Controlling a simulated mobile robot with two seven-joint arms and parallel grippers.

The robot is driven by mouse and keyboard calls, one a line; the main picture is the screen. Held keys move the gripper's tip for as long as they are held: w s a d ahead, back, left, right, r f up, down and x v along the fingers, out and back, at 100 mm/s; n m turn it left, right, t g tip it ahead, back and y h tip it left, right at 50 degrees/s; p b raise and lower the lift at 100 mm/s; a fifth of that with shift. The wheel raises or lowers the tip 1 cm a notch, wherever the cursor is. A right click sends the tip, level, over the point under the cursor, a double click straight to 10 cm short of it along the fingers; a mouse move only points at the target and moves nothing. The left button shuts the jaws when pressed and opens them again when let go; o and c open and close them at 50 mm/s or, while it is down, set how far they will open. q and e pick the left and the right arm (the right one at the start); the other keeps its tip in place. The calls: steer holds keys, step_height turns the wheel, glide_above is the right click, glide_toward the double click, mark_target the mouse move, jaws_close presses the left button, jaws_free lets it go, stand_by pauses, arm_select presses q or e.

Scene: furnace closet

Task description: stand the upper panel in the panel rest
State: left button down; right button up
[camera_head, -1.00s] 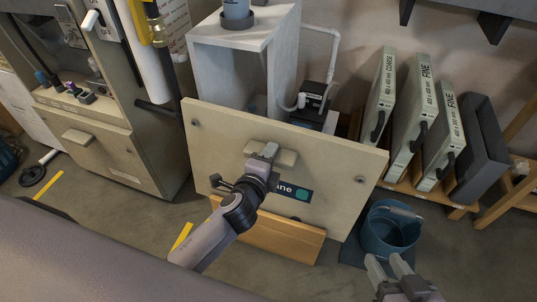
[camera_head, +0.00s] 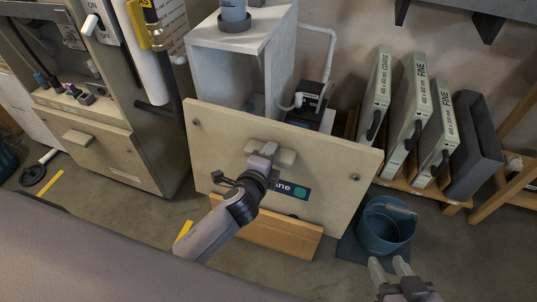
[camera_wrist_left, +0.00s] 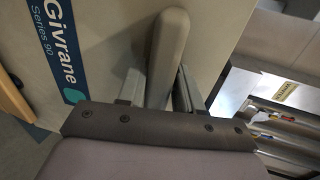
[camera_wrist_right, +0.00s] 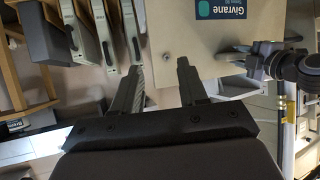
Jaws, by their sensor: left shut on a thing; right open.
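The upper panel (camera_head: 225,135) is a large flat beige board with a pale handle and a dark Givrane label; the label (camera_wrist_left: 55,40) also shows in the left wrist view. My left gripper (camera_head: 268,152) is shut on the panel's handle (camera_wrist_left: 168,55). The panel is roughly upright, its face toward me. The panel rest (camera_head: 268,236) is a wooden block on the floor at the panel's lower edge. Whether the panel sits in its slot cannot be told. My right gripper (camera_head: 390,268) is open and empty, to the right of the panel, near the bucket; its fingers (camera_wrist_right: 160,85) show apart.
A blue bucket (camera_head: 382,228) stands on a dark mat right of the panel. Several filters (camera_head: 408,110) stand in a wooden rack at the right. The furnace cabinet (camera_head: 85,140) is at the left. A grey open-fronted stand (camera_head: 232,45) and a small pump are behind the panel.

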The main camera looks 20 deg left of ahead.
arm_select(q)
steer(key=shift+f, duration=0.25)
